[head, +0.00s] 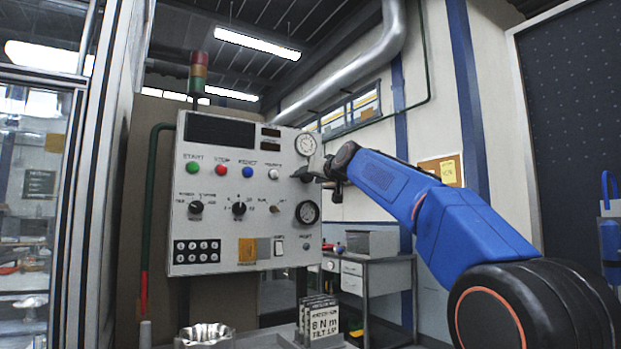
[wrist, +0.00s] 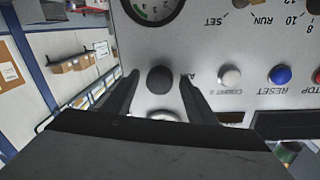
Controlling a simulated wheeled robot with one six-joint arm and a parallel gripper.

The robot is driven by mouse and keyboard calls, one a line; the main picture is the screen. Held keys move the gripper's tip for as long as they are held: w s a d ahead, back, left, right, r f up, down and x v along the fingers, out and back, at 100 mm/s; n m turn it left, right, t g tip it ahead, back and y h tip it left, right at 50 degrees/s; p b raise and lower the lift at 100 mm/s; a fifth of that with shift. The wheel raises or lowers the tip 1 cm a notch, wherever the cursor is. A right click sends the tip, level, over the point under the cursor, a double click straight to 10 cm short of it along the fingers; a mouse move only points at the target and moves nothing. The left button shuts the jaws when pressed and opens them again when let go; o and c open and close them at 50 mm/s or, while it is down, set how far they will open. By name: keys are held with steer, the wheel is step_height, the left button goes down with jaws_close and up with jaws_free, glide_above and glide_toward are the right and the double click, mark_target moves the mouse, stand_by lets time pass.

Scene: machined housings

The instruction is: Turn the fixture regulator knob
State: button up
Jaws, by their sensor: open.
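The black round knob (wrist: 160,80) on the control panel, beside a partly covered label beginning "AI", shows in the wrist view. It looks like the regulator knob. My gripper (wrist: 159,76) is open, with one finger on each side of the knob and a visible gap on both sides. In the head view my gripper (head: 322,172) is at the panel's upper right, below the small white gauge (head: 305,144). There the dark knob (head: 303,174) is partly merged with my fingers. I cannot tell how deep the fingers reach around it.
The panel (head: 225,228) carries coloured push buttons, a white button (wrist: 230,76), selector knobs (head: 239,208) and a black-rimmed gauge (head: 307,212). A grey bench (head: 375,273) stands behind at right. A sign (head: 322,320) stands below the panel.

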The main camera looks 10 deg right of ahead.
steer(key=c, duration=1.1)
steer(key=shift+o, duration=0.2)
steer(key=shift+m, duration=0.4)
steer(key=m, duration=0.3)
steer(key=shift+r+m, duration=0.1)
steer(key=shift+m, duration=0.3)
steer(key=m, duration=0.7)
steer(key=m+g+y, duration=0.1)
steer(key=m, duration=0.6)
steer(key=shift+d+r+m, duration=0.1)
steer(key=shift+r+m, duration=0.05)
steer(key=shift+m, duration=0.25)
